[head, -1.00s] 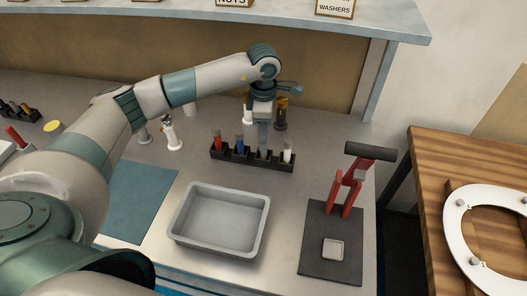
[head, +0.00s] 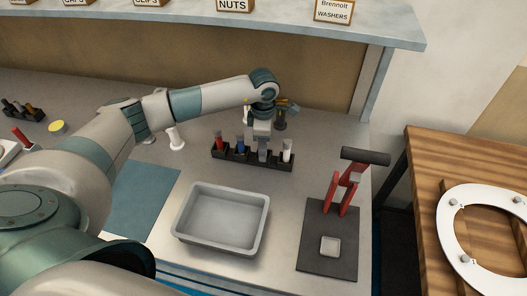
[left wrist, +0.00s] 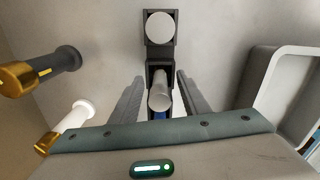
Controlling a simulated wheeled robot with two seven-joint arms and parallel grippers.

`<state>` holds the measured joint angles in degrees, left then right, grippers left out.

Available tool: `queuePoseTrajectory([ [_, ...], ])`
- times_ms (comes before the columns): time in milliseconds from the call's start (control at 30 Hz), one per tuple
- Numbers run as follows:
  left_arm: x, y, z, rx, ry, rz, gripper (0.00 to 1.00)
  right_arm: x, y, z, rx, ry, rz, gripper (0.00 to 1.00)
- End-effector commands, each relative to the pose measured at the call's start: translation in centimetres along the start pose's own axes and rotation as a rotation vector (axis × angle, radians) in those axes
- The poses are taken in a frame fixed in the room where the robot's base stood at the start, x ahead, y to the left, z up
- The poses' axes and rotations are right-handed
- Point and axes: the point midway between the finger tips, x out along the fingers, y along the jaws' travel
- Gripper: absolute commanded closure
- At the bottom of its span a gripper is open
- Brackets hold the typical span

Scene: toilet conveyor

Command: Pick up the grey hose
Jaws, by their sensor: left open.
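The grey hose (left wrist: 160,90) stands upright in a slot of the black rack (head: 228,156). In the left wrist view it shows between the two fingers of my left gripper (left wrist: 160,82), with a gap on each side. The gripper is open. In the head view the left gripper (head: 263,148) points down over the grey hose's slot and mostly hides the hose. The white hose (head: 287,146) stands on one side of it, the blue hose (head: 240,144) and red hose (head: 218,141) on the other. My right gripper is not in view.
A grey tray (head: 222,246) lies in front of the rack. Gold-and-white and dark fittings (left wrist: 64,128) stand beside the rack. A blue mat (head: 143,200) is at left.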

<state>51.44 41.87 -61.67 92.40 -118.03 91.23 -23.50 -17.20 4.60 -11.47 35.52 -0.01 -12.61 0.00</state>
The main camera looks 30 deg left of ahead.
Motion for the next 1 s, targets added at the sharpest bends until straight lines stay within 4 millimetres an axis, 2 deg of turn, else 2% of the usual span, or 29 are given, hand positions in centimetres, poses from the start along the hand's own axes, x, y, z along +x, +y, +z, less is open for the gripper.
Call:
queuePoseTrajectory([
  [100,0.0,0.0,0.0,0.0,0.0,0.0,0.6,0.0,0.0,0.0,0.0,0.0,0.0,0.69],
  [267,0.0,0.0,0.0,0.0,0.0,0.0,0.99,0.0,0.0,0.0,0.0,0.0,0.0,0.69],
  [667,-0.4,0.1,0.1,0.0,-0.002,0.001,1.0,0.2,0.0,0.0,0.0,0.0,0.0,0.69],
  [867,-2.1,0.1,0.1,0.001,-0.003,0.004,1.0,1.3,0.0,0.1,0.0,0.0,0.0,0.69],
  [1000,-4.2,0.2,0.0,0.0,-0.002,0.005,1.0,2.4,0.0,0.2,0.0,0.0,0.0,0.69],
])
